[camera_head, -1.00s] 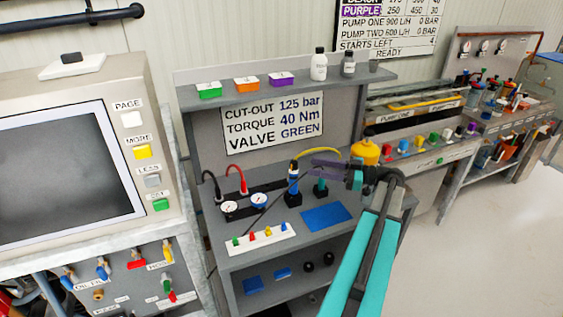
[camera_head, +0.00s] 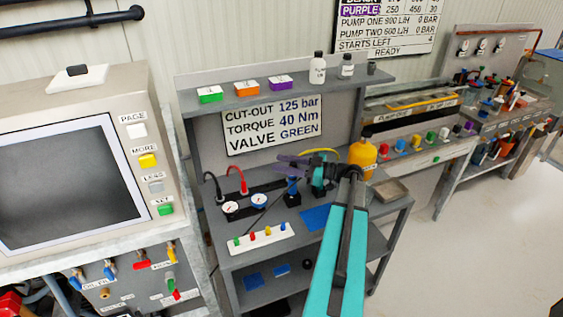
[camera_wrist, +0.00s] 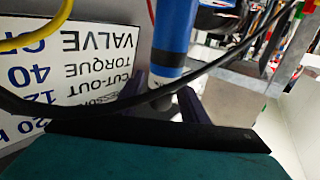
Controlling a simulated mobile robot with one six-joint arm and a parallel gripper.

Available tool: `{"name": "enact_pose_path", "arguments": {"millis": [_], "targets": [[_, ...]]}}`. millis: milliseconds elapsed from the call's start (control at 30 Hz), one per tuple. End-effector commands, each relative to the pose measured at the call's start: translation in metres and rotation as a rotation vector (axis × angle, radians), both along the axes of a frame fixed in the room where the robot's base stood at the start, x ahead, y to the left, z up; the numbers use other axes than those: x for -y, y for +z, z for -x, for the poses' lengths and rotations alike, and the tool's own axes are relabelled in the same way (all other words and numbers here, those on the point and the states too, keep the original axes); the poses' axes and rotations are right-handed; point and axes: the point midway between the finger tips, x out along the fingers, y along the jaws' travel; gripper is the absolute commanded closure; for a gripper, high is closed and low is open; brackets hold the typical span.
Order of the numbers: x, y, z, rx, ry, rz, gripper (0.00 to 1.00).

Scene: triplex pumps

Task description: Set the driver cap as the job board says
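The job board (camera_head: 272,124) reads cut-out 125 bar, torque 40 Nm, valve green. The blue driver (camera_head: 292,186) stands upright on the grey bench below it. In the wrist view, where the board's text is upside down, the driver's blue body (camera_wrist: 174,35) ends in a dark ring and a grey end piece. My gripper (camera_head: 290,161) is at the driver's upper end. In the wrist view its purple fingers (camera_wrist: 163,97) stand apart on either side of the grey end. Contact is not clear. The marks on the cap cannot be read.
Two gauges (camera_head: 245,204) and a white strip of coloured valves (camera_head: 260,238) are to the left. A yellow bottle (camera_head: 363,154) stands close right of my arm. A dark cable crosses the wrist view. The shelf (camera_head: 290,90) holds coloured boxes and bottles.

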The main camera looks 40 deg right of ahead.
Motion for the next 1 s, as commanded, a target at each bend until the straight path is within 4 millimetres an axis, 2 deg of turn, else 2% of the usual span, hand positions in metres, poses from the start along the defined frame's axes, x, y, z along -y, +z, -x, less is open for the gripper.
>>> {"name": "enact_pose_path", "arguments": {"millis": [367, 400, 633, 1000], "targets": [[-0.0028, -0.0004, -0.0045, 0.0, 0.0, 0.0, 0.6], [-0.0028, -0.0004, -0.0046, 0.0, 0.0, 0.0, 0.62], [-0.0031, -0.0004, -0.0047, 0.0, 0.001, 0.0, 1.0], [-0.0037, -0.0035, -0.005, 0.0, -0.027, 0.002, 1.0]]}}
